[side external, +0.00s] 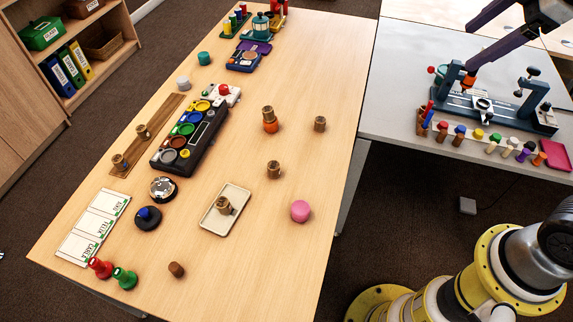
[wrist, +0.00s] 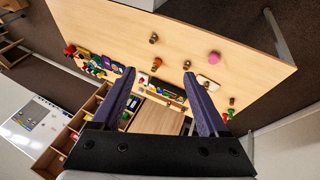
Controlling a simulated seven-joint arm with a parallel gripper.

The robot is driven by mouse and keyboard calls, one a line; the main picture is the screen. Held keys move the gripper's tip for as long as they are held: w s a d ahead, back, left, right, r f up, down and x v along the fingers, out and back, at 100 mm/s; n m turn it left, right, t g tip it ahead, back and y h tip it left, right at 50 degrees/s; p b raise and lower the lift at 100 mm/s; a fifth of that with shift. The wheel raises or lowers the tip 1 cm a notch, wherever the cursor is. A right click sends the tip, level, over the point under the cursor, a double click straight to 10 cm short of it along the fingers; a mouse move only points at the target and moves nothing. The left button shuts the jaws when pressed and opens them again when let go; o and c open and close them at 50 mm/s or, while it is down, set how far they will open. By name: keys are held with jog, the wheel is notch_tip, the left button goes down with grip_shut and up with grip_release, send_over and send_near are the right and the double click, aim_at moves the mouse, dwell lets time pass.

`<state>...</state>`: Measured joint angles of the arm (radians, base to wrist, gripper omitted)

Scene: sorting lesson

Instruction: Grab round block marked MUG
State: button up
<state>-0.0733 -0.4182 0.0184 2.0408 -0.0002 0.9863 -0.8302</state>
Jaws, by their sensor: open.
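Several brown round blocks stand on the wooden table (side external: 330,60): one at the right (side external: 319,124), one near the middle (side external: 273,169), one on a cream tray (side external: 232,222), one at the front (side external: 176,269). Another sits on an orange piece (side external: 269,127), and two are on a brown strip (side external: 127,170) at the left. Any marking is too small to read, so I cannot tell which is MUG. My gripper (side external: 470,47) is open and empty, high at the upper right, apart from the blocks. In the wrist view its purple fingers (wrist: 159,73) are spread wide.
A pink ball (side external: 300,211) lies right of the tray. A black case with coloured discs (side external: 190,135), a silver bell (side external: 163,188) and white cards (side external: 92,226) occupy the left. A grey table (side external: 400,90) with a fixture and coloured pegs is at right. The wooden table's right edge area is fairly clear.

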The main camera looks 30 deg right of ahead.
jog(key=w+a+n, duration=0.3)
jog(key=w, duration=0.4)
jog(key=n+g, duration=0.6)
jog(key=n, duration=0.3)
send_over(273, 165)
notch_tip(273, 165, down, 28)
jog(key=f, duration=0.7)
jog(key=shift+s+d+f, duration=0.15)
jog(key=shift+s, duration=0.1)
jog(key=shift+w+f, duration=0.15)
jog(key=shift+f, duration=1.5)
jog(key=shift+w+f, duration=0.1)
jog(key=shift+f, duration=1.5)
jog(key=shift+c, duration=0.2)
